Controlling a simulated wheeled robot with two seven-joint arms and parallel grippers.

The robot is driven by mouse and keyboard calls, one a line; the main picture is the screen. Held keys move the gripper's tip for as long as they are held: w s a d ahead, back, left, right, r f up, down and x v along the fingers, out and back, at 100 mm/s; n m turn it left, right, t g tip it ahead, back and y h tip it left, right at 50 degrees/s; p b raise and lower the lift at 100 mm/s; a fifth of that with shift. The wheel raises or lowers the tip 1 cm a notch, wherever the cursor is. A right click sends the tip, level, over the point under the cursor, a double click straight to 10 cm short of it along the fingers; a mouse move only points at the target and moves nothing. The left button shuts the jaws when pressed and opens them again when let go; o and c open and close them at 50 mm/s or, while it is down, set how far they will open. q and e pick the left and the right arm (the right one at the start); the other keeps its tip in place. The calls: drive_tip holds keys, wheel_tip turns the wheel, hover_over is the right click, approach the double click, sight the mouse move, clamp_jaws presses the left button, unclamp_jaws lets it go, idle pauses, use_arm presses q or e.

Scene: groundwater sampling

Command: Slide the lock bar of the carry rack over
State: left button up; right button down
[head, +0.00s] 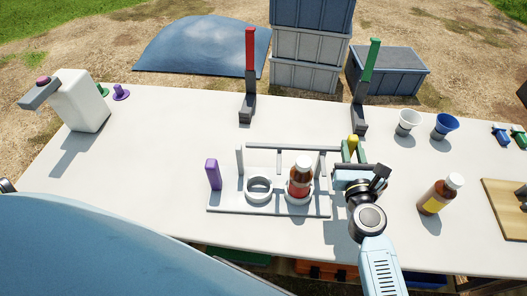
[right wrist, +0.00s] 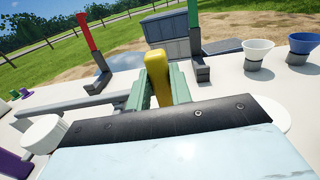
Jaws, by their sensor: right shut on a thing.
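The carry rack (head: 230,205) is a pale grey tray on the table with upright posts, an empty ring (head: 259,189) and a purple block (head: 213,174) at its left end. A brown bottle with a white cap (head: 302,165) stands in its right ring. The grey lock bar (head: 290,147) runs along the back of the rack; it also shows in the right wrist view (right wrist: 100,98). My right gripper (head: 353,151) is at the bar's right end, its green fingers shut on the yellow knob (right wrist: 158,75). My left gripper is not in view.
A second brown bottle (head: 438,196) stands right of my right arm. Red-handled (head: 250,55) and green-handled (head: 370,60) stands are behind the rack. White (head: 408,121) and blue (head: 445,124) cups stand at back right, a white dispenser (head: 80,100) at far left. The table's left-middle is clear.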

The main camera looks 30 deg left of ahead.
drive_tip(key=shift+d, duration=0.1)
drive_tip(key=shift+w+d, duration=0.2)
drive_tip(key=shift+d, duration=0.2)
drive_tip(key=shift+w+d, duration=0.2)
drive_tip(key=shift+d, duration=0.15)
drive_tip(key=c, duration=1.2)
unclamp_jaws()
drive_tip(key=shift+o, duration=0.2)
drive_tip(key=shift+a, duration=0.1)
